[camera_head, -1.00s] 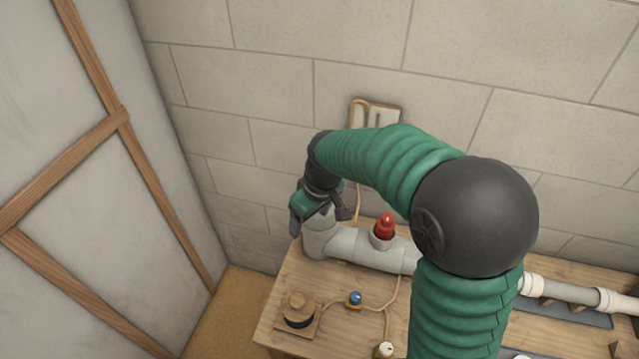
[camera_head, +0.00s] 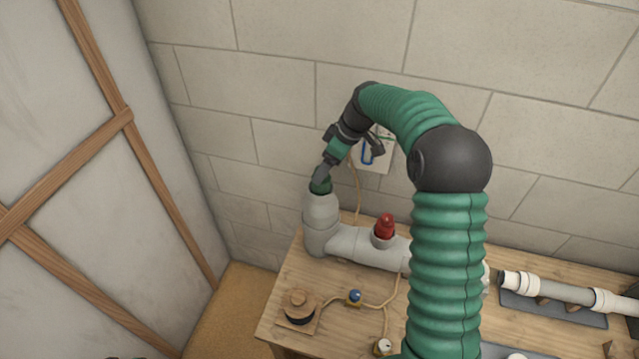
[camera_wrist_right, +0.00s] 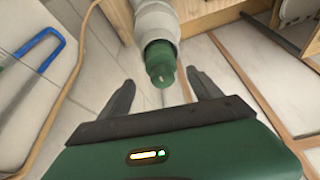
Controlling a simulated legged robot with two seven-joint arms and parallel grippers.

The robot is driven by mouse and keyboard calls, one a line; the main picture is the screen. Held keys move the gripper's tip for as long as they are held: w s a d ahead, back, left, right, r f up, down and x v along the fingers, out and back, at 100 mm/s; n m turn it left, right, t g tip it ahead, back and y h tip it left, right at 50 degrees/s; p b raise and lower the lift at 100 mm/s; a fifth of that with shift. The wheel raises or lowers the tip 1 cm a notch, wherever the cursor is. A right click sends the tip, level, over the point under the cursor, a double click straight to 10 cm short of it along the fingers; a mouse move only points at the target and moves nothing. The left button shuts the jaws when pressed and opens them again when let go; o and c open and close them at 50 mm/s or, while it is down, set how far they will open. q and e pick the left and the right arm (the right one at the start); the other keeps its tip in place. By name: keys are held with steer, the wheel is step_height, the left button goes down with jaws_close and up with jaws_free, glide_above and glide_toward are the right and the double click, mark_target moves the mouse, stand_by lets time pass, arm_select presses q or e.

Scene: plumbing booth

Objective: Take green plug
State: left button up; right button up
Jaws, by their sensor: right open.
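The green plug (camera_head: 320,187) sits in the upright open end of the grey pipe (camera_head: 321,222) at the table's left back. In the right wrist view the green plug (camera_wrist_right: 160,62) shows ahead, in the pipe's white-grey end (camera_wrist_right: 157,22). My right gripper (camera_head: 322,174) is above the plug in the head view and hides part of it. In the wrist view my right gripper (camera_wrist_right: 160,90) is open. Its two fingers are apart, with the plug in line with the gap between them. I cannot tell whether they touch it.
A red plug (camera_head: 385,228) stands in the pipe's side branch. A wooden spool piece (camera_head: 298,305), a cord and a blue knob (camera_head: 354,296) lie on the wooden table (camera_head: 285,275). A wall panel with a blue hook (camera_head: 368,152) is behind my right gripper.

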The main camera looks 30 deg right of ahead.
mark_target(321, 185)
steer(key=x, duration=0.1)
steer(key=p+x, duration=0.1)
steer(key=x, duration=0.1)
steer(key=p+x, duration=0.1)
steer(key=shift+s+d+f, duration=0.15)
steer(key=shift+s+f, duration=0.15)
steer(key=shift+f, duration=0.25)
steer(key=shift+w+f, duration=0.15)
steer(key=shift+f, duration=0.05)
steer(key=shift+c, duration=0.4)
steer(key=shift+a+r, duration=0.1)
steer(key=shift+a, duration=0.2)
steer(key=shift+c, duration=1.2)
steer(key=shift+d, duration=0.1)
jaws_close()
